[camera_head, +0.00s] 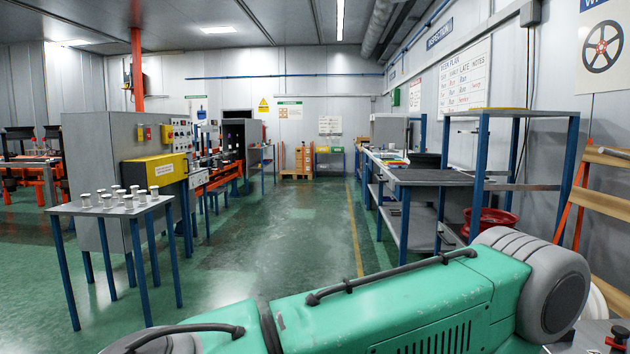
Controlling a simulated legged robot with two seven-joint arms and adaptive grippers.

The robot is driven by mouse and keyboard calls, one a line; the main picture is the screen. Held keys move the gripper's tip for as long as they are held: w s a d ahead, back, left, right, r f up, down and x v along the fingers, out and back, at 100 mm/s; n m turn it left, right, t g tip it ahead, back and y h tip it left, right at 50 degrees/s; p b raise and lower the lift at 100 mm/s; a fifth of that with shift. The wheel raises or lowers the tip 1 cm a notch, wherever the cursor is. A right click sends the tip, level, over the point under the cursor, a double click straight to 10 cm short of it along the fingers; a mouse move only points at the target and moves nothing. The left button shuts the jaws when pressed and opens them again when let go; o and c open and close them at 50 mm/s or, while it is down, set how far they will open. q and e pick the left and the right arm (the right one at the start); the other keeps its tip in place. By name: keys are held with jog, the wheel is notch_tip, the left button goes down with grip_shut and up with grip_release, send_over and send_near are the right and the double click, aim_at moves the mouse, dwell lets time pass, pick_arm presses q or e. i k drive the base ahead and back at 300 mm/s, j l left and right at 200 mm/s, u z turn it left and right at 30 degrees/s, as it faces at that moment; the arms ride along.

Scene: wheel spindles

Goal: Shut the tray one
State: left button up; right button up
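No tray can be made out for certain in this view. Several small pale metal spindles (129,196) stand upright on a grey table with blue legs (72,207) at the left. Neither of my grippers is in view.
A grey cabinet with a yellow box (154,170) stands behind the spindle table. A blue-legged workbench (430,176) and a blue shelf frame (481,160) stand at the right, with a red round object (490,221) below. The green floor (290,220) between is clear.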

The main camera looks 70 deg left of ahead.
aim_at(392, 177)
jog(key=u, duration=1.8)
jog(key=z, duration=0.15)
jog(key=i+j+z, duration=0.2)
jog(key=i+z, duration=0.2)
jog(key=i+j+z, duration=0.25)
jog(key=z, duration=0.2)
